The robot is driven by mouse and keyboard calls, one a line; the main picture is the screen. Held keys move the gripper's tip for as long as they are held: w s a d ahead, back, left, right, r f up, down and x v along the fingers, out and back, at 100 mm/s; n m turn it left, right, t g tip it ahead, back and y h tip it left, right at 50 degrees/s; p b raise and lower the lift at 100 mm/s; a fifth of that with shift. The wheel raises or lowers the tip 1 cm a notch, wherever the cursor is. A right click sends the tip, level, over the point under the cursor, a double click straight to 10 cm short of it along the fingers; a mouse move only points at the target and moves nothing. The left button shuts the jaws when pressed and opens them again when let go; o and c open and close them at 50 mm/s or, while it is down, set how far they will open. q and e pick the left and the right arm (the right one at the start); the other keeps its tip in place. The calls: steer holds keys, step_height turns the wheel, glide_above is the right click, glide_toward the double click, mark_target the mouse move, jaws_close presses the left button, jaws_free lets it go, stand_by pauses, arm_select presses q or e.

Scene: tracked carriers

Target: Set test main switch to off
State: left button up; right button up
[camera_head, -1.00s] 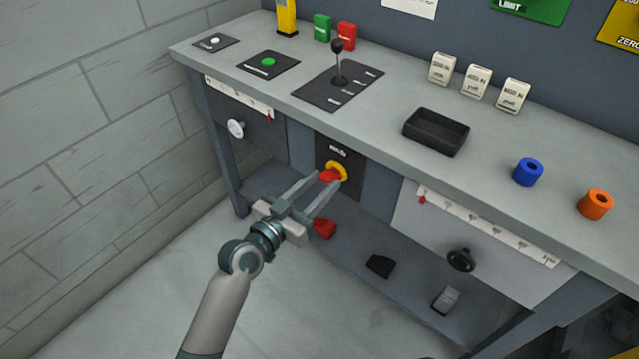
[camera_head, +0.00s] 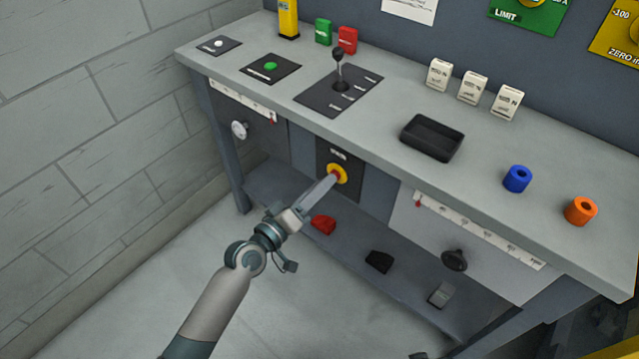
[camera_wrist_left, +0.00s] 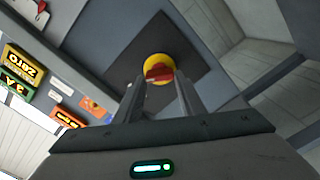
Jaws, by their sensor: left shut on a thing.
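The main switch is a red handle on a yellow round base, set on a dark plate (camera_head: 325,152) on the bench's front. In the head view its yellow base (camera_head: 343,174) shows just beyond my fingertips. In the left wrist view the red handle (camera_wrist_left: 158,73) lies across the yellow base (camera_wrist_left: 157,63), between the ends of my fingers. My left gripper (camera_head: 334,179) is shut on the red handle; its fingers now lie one over the other in the head view. The label above the switch is too small to read. My right gripper is not in view.
The bench top holds a lever (camera_head: 339,75), a black tray (camera_head: 432,138), a blue ring (camera_head: 517,179) and an orange ring (camera_head: 581,211). Below the switch, a red pedal (camera_head: 323,224) and a black pedal (camera_head: 379,261) sit on the low shelf. A black knob (camera_head: 454,260) is to the right.

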arm_select(q)
steer(key=shift+f+n+p, duration=0.15)
steer(key=shift+n+p, duration=0.55)
steer(key=shift+n, duration=2.9)
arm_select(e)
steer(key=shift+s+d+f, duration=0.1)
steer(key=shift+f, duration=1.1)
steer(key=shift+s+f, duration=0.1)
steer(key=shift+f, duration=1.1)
arm_select(q)
steer(key=o, duration=1)
steer(key=shift+o, duration=0.2)
steer(key=shift+s+a, duration=0.1)
steer(key=shift+a, duration=0.05)
steer(key=b+v, duration=0.2)
steer(key=v, duration=1.5)
steer(key=shift+b, duration=0.35)
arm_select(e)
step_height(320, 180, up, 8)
